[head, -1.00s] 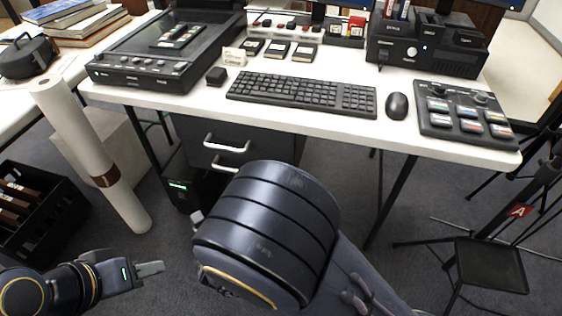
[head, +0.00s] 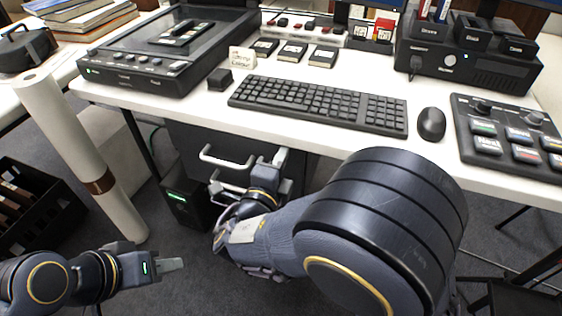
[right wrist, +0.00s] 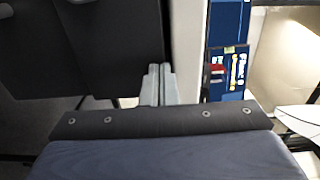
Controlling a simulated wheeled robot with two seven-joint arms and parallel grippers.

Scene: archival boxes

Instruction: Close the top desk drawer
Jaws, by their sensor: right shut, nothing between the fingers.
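The dark drawer unit (head: 185,142) stands under the white desk. The top drawer's front carries a pale bar handle (head: 226,162); how far this drawer is pulled out is hard to judge. A second handle below is partly hidden by my right arm. My right gripper (head: 279,157) is shut and empty, at the right part of the top drawer's front, just below the desk edge. In the right wrist view its fingers (right wrist: 159,85) are beside a dark panel; contact is unclear. My left gripper (head: 170,265) is low at the left, away from the drawers; its finger gap is not visible.
The white desk (head: 215,102) holds a keyboard (head: 318,104), a mouse (head: 431,124) and control panels. A white roll (head: 78,150) leans at the left, near a black crate (head: 45,208). A black box with a green light (head: 185,200) stands below. The right wrist view shows a blue labelled object (right wrist: 228,50).

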